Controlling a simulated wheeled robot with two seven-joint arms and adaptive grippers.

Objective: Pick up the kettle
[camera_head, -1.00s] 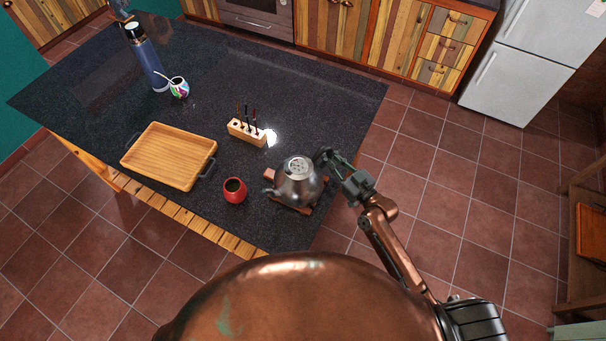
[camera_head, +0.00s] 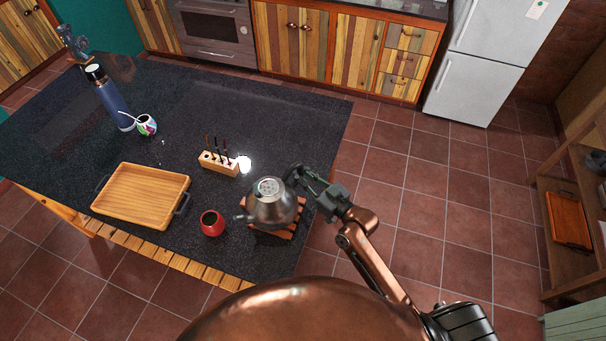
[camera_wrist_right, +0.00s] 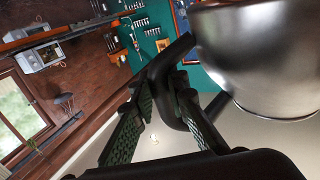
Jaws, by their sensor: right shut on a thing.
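The grey metal kettle (camera_head: 270,208) is over a reddish wooden trivet (camera_head: 300,207) at the near right part of the dark table. It looks slightly raised from the trivet, though the gap itself is hard to see. My right gripper (camera_head: 303,178) is at the kettle's right side, shut on its dark handle. In the right wrist view the shiny kettle body (camera_wrist_right: 262,65) fills the upper right, and the black handle (camera_wrist_right: 165,75) passes between the textured fingers of the gripper (camera_wrist_right: 163,110). My left gripper is not in view.
A red cup (camera_head: 212,224) stands just left of the kettle. A wooden tray (camera_head: 140,196), a pen block (camera_head: 218,163), a patterned mate cup (camera_head: 147,126) and a blue flask (camera_head: 110,98) are farther left on the table (camera_head: 270,115). Tiled floor is free to the right.

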